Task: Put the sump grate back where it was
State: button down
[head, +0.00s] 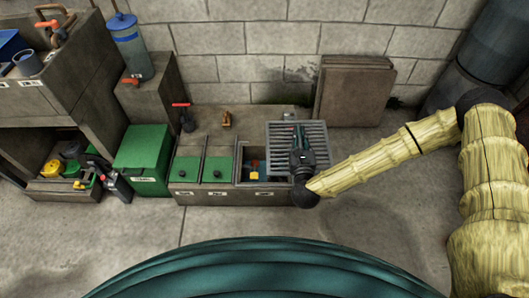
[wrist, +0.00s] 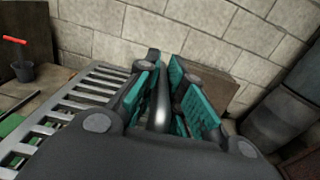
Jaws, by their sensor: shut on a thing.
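The sump grate (head: 280,134) is a grey slatted metal panel. In the head view it overlaps the back and right of an open compartment (head: 250,171) at the right end of the low concrete block. My gripper (head: 301,138) is over the grate. In the wrist view my gripper (wrist: 163,95) has its teal pads closed around an upright dark bar, apparently the grate's handle (wrist: 160,108). The grate's slats (wrist: 75,103) show at the left there. The compartment's front left stays uncovered, with a yellow and blue item inside. I cannot tell the height of the grate above the block.
Two green lids (head: 218,170) cover the compartments to the left. A small dark cup with a red-handled tool (head: 187,122) and a brown item (head: 226,118) sit behind them. A green bin (head: 144,158) stands further left. Brown panels (head: 350,92) lean on the wall.

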jog(key=w+a+f+b, duration=0.4)
jog(key=f+b, duration=0.3)
jog(key=b, duration=0.1)
jog(key=w+a+f+b, duration=0.4)
jog(key=f+b, duration=0.3)
jog(key=f, duration=0.1)
jog(key=w+a+f+b, duration=0.4)
jog(key=w+f+b, duration=0.1)
jog(key=f+b, duration=0.2)
jog(key=shift+f+b, duration=0.2)
jog(key=shift+b, duration=0.6)
jog(key=shift+f, duration=0.1)
notch_tip(320, 180, down, 6)
jog(key=b, duration=0.3)
jog(key=shift+f, duration=0.2)
jog(key=shift+f+b, duration=0.15)
jog(key=shift+b, duration=0.2)
jog(key=c, duration=1.6)
grip_release()
jog(key=shift+d, duration=0.1)
jog(key=shift+o, duration=0.7)
jog(key=shift+s, duration=0.2)
jog(key=s, duration=1.1)
jog(key=shift+s, duration=0.3)
